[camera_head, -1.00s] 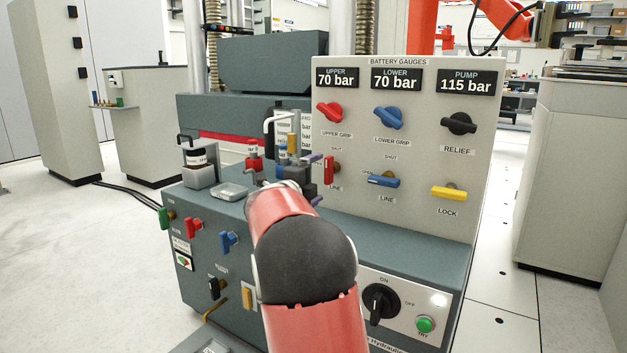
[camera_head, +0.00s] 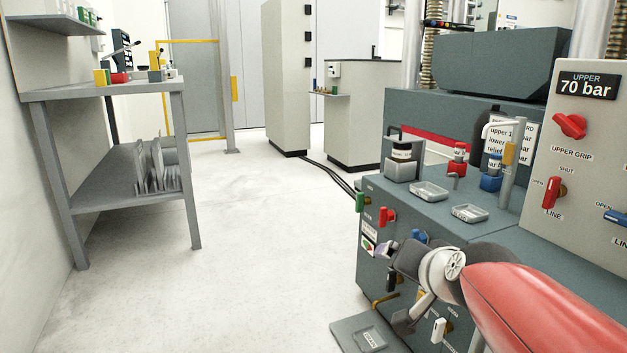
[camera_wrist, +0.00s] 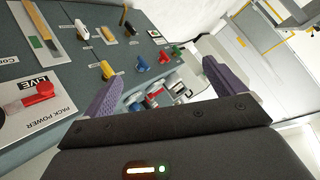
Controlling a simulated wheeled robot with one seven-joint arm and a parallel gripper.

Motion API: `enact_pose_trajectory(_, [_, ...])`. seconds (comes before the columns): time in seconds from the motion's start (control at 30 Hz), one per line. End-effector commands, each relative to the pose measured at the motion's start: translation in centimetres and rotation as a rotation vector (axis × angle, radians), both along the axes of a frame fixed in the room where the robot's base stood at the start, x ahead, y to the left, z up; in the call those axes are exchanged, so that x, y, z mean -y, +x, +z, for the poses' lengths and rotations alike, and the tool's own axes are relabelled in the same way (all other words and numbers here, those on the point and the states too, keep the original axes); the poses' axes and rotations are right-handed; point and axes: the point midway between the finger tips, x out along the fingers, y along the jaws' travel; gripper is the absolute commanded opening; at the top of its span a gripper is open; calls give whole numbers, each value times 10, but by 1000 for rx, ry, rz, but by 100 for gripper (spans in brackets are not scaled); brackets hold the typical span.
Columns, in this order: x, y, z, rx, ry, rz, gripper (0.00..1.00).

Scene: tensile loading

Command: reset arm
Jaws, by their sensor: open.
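My red arm reaches in from the lower right in the head view. My gripper (camera_head: 388,249) is small there, in front of the left part of the machine cabinet's front face, partly covered by my wrist. In the wrist view its two purple fingers (camera_wrist: 163,74) stand wide apart with nothing held between them. Beyond and between them are a blue, a yellow and a red valve handle; I cannot see any contact.
The machine cabinet (camera_head: 480,225) carries small trays and fittings on top, and a gauge panel (camera_head: 587,135) stands at right. A steel workbench (camera_head: 130,93) is at left. The floor (camera_head: 235,240) between is clear. The wrist view shows a red knob (camera_wrist: 40,91) at left.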

Motion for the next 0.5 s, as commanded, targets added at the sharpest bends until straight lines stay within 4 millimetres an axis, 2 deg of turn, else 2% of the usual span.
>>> enact_pose_trajectory(0.03, [-9, -27, -14, -58, -58, 64, 95])
enact_pose_trajectory(0.1, [-16, -60, -35, -145, -137, 141, 95])
enact_pose_trajectory(0.23, [-19, -113, -67, -286, -268, 253, 95])
enact_pose_trajectory(0.4, [-10, -175, -103, -451, -417, 357, 95])
enact_pose_trajectory(0.43, [-9, -181, -98, -469, -432, 365, 95])
enact_pose_trajectory(0.5, [-9, -176, -74, -464, -424, 361, 95])
